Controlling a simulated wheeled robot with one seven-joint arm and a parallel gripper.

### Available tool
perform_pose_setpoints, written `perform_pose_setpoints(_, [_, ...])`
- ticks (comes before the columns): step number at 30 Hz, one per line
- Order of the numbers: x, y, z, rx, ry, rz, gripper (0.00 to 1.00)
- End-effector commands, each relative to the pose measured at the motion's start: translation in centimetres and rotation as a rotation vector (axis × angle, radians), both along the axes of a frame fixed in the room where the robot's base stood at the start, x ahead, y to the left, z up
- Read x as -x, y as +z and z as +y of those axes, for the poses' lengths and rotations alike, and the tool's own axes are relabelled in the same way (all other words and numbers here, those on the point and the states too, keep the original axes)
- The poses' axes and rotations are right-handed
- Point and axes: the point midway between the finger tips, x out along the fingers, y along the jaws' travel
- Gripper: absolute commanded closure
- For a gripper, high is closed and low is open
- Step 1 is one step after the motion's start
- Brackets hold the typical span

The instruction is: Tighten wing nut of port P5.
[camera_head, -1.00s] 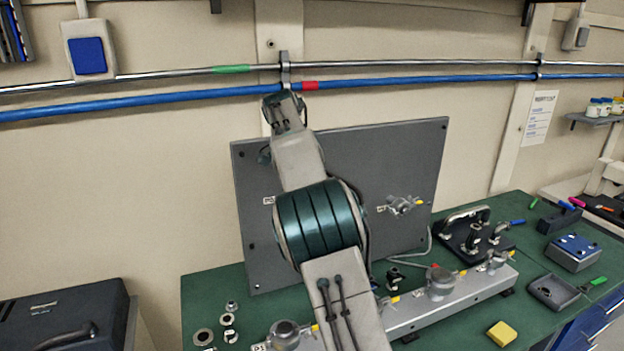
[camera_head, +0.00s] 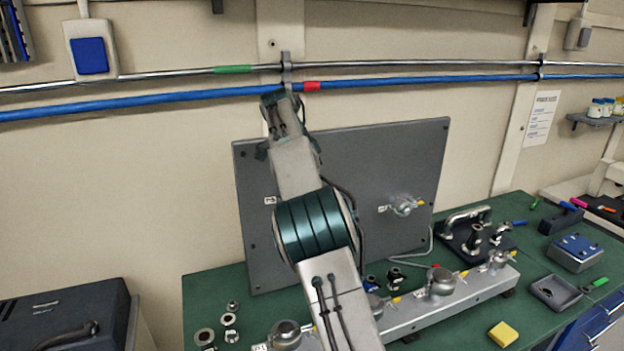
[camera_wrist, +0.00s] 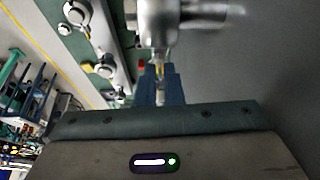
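In the wrist view my gripper (camera_wrist: 160,88) shows as dark blue fingers close together. A thin silver and yellow piece (camera_wrist: 159,70) lies in line with them, below a large blurred metal port fitting (camera_wrist: 160,22). I cannot tell whether the fingers touch or clasp that piece. A port with a clamp and yellow tip (camera_head: 403,206) shows on the panel's right side. I cannot read which label is P5.
A metal rail (camera_head: 410,318) with several capped ports runs along the green bench (camera_head: 240,285) in front of the panel (camera_head: 360,150). A yellow block (camera_head: 502,333), a grey tray (camera_head: 555,291) and a blue-topped box (camera_head: 575,252) stand right. Loose rings (camera_head: 204,337) lie left.

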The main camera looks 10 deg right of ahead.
Motion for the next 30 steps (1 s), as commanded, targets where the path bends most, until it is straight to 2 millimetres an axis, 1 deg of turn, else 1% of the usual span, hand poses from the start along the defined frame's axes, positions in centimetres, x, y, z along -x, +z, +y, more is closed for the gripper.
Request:
perform_pose_setpoints(9, [0.0,0.1,0.0,-0.001,0.001,0.002,0.87])
perform_pose_setpoints(13, [0.0,0.5,0.2,-0.001,0.0,0.0,0.87])
perform_pose_setpoints(19, [0.2,2.6,0.9,0.0,0.001,-0.003,0.87])
perform_pose_setpoints(26, [0.4,4.5,1.6,0.001,-0.001,-0.002,0.87])
perform_pose_setpoints(27, [0.6,4.8,2.1,-0.001,0.001,-0.003,0.87])
perform_pose_setpoints(30, [1.4,4.6,5.0,-0.001,0.005,0.0,0.87])
